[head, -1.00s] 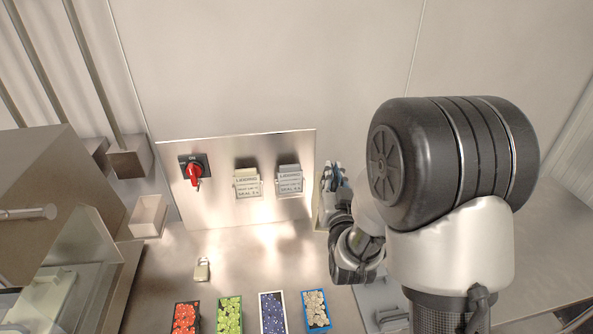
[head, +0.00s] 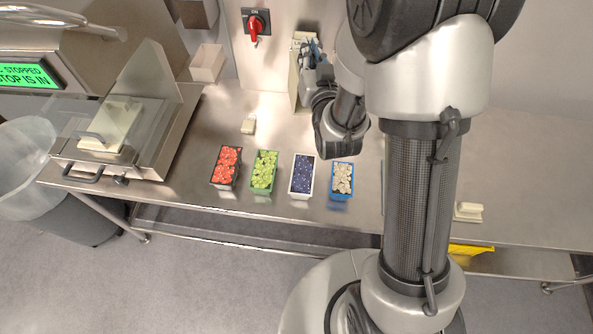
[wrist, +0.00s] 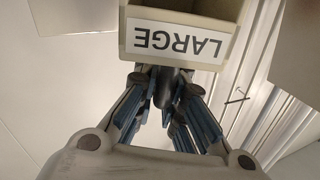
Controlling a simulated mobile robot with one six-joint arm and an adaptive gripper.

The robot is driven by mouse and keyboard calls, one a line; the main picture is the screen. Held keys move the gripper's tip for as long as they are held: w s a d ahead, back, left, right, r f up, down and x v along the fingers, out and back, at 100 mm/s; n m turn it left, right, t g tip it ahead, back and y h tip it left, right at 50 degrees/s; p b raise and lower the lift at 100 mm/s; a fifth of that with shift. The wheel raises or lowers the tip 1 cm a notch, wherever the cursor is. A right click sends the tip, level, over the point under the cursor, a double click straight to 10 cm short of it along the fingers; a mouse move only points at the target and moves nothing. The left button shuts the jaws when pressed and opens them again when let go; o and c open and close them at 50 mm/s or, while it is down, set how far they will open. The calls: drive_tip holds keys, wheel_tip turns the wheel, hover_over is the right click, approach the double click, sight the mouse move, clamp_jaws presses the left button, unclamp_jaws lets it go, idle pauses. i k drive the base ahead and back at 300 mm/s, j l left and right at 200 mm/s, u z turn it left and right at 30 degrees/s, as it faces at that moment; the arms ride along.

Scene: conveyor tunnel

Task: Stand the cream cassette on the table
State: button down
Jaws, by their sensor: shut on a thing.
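The cream cassette (wrist: 193,10) fills the top middle of the wrist view, with a white label reading LARGE upside down. My gripper (wrist: 168,80) is shut on it; its blue-padded fingers meet at the cassette's lower edge, and the exact contact is partly hidden. In the head view my gripper (head: 313,55) is in front of the metal back panel. A narrow cream side of the cassette (head: 295,82) shows to its left, looking upright. I cannot tell whether its lower end touches the steel table (head: 225,110).
Red (head: 226,165), green (head: 264,170), dark blue (head: 302,174) and pale-filled (head: 342,178) punnets stand along the table front. A sealing machine (head: 120,150) stands left; a pale handled piece (head: 468,211) lies right.

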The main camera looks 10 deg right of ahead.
sight(365, 195)
drive_tip(key=l+u, duration=0.3)
drive_tip(key=l, duration=0.15)
drive_tip(key=k+l+u, duration=0.25)
drive_tip(key=l, duration=0.2)
drive_tip(key=l+u, duration=0.3)
drive_tip(key=l, duration=0.15)
drive_tip(key=k+l, duration=0.15)
drive_tip(key=l, duration=0.2)
drive_tip(key=k+l, duration=0.15)
drive_tip(key=l, duration=0.15)
drive_tip(key=k+l, duration=0.2)
drive_tip(key=l, duration=0.15)
